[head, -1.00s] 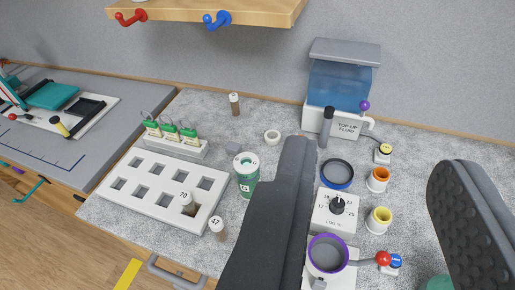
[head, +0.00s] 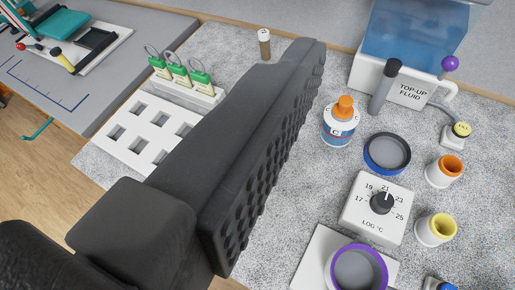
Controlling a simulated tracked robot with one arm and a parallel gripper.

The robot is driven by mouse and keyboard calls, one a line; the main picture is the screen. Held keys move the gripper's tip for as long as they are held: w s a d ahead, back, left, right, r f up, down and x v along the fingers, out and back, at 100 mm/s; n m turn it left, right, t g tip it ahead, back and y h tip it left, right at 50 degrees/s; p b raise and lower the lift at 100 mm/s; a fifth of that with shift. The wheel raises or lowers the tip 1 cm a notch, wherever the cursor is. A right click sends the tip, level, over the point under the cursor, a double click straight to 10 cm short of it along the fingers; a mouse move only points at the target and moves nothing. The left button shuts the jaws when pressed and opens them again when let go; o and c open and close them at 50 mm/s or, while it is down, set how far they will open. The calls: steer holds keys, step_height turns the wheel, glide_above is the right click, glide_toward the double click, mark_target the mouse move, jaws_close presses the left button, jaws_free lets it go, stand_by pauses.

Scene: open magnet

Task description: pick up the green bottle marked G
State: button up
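The green bottle marked G is not visible now. One dark ridged finger of my gripper (head: 265,140) runs diagonally across the middle of the head view and covers a large part of the bench. Its padded face is turned right and touches nothing that I can see. The other finger is outside the picture. A white and blue bottle with an orange top (head: 339,122) stands upright to the right of the finger, apart from it. The small letters on it are hard to read.
A white rack (head: 134,158) and green-tagged items (head: 181,75) are at left; a brown vial (head: 264,44) stands behind the finger. At right are the top-up fluid tank (head: 412,92), a blue-rimmed dish (head: 387,153), a dial box (head: 376,215), orange (head: 444,171) and yellow (head: 435,230) cups, and a purple-rimmed dish (head: 357,270).

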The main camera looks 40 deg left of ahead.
steer(key=w+a+f+n+g+y, duration=0.15)
steer(key=a+f, duration=0.45)
steer(key=f, duration=0.7)
steer(key=w+a+f+n+g+y, duration=0.15)
steer(key=a+f, duration=0.45)
steer(key=f, duration=0.7)
steer(key=shift+t, duration=0.5)
steer(key=b+x, duration=0.1)
steer(key=x, duration=1.2)
steer(key=shift+d+r+b, duration=0.1)
steer(key=shift+r+b, duration=0.05)
steer(key=shift+b, duration=0.25)
steer(key=shift+w, duration=0.5)
steer(key=c, duration=1.3)
